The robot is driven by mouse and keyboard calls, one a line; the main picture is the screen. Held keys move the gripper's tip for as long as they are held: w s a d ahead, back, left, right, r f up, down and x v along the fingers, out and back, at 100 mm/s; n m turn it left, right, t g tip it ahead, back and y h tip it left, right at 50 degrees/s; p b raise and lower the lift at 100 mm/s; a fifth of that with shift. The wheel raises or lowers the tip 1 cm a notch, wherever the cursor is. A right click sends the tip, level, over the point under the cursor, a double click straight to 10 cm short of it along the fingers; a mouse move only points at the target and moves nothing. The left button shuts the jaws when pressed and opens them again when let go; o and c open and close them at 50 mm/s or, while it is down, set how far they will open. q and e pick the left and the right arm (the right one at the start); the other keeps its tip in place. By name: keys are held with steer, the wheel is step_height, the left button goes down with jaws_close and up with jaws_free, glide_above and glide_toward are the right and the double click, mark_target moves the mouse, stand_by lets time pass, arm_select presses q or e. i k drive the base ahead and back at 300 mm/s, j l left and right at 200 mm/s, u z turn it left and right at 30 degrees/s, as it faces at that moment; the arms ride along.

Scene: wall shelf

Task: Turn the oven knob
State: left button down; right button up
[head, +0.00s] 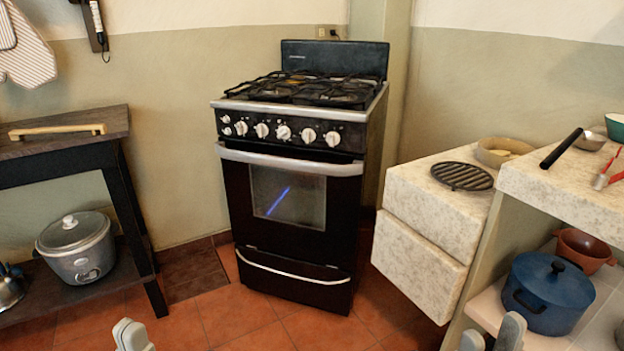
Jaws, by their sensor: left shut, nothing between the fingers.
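The black oven (235,188) stands against the wall in the middle of the view, its door closed. A row of white knobs runs along its front panel, with one larger oven knob (283,132) near the middle. My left gripper (132,336) shows at the bottom edge, left of the oven, shut and empty, well apart from the knobs. My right gripper (491,338) shows at the bottom right, its two fingers apart with nothing seen between them. Neither gripper touches the oven. The rest of both grippers is cut off by the frame.
A dark wooden table (62,143) with a rice cooker (78,252) on its lower shelf stands left. Stone counters (425,210) stand right, holding a round black grate (462,176). A blue pot (545,297) is low at right. Tiled floor (230,312) before the oven is clear.

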mark_target(283, 133)
steer(key=i+l+z, duration=0.15)
steer(key=i, duration=0.95)
